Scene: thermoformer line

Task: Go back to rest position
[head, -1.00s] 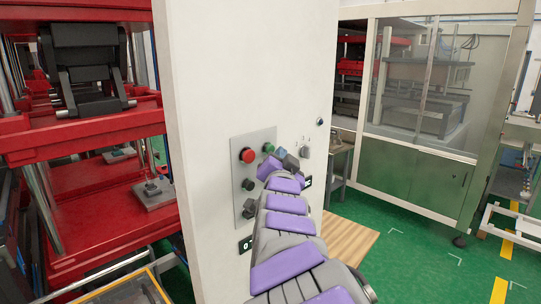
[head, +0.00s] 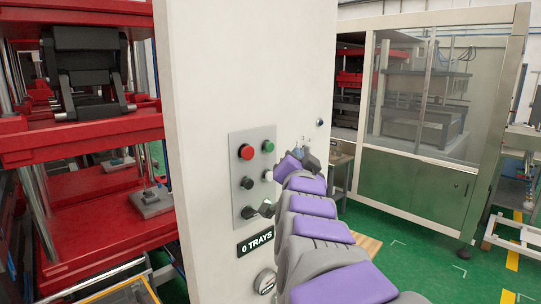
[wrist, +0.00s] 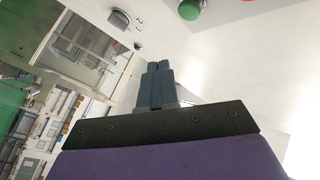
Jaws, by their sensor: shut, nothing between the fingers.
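My gripper (head: 298,152) is at the far end of my grey and purple arm, in front of the white cabinet (head: 225,65), right of its button panel. In the wrist view the two blue-grey fingers (wrist: 157,68) are together with nothing between them. The panel (head: 236,200) carries a red button (head: 247,152), a green button (head: 268,146) and dark knobs. My arm hides part of the cabinet's lower right. In the wrist view the green button (wrist: 189,9) is above right of the fingertips, and a dark knob (wrist: 120,18) is above left; both are apart from them.
A "0 TRAYS" label (head: 255,243) and a round gauge (head: 265,281) are below the panel. A red press frame (head: 90,195) stands at left. A glass-fronted machine (head: 415,185) stands at back right. Green floor (head: 415,275) is open at lower right.

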